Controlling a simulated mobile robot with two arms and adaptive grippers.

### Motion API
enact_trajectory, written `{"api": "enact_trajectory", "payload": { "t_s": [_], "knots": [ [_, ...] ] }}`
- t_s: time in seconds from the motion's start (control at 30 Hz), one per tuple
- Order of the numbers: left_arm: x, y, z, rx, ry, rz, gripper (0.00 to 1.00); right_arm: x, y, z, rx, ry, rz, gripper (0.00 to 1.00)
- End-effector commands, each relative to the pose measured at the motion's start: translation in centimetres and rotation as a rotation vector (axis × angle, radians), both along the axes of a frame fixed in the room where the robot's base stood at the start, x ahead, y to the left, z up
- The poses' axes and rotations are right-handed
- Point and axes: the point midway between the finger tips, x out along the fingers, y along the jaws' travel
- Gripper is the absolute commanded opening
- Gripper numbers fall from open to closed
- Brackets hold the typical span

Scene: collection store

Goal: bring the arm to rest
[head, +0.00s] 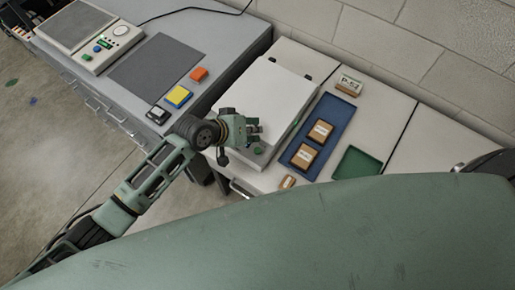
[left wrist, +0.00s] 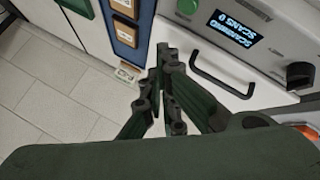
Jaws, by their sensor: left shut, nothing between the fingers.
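My left arm reaches in from the left in the head view. My right gripper is not in view.
A blue tray (head: 297,151) holding wooden boxes (head: 303,155) lies right of the scanner, with a green tray (head: 357,163) beyond.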

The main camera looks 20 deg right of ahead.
Motion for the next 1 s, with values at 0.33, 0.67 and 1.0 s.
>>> {"api": "enact_trajectory", "payload": {
  "t_s": [0.33, 0.67, 1.0],
  "knots": [
    [0.0, 0.0, 0.0, 0.000, 0.000, 0.000, 0.00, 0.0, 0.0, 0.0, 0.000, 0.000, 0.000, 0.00],
    [-4.4, 1.0, 1.3, 0.000, -0.016, -0.013, 0.00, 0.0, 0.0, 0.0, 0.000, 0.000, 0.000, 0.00],
    [-10.9, 16.2, 2.3, 0.255, -0.040, 0.169, 0.00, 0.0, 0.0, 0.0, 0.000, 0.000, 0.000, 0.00]
  ]
}}
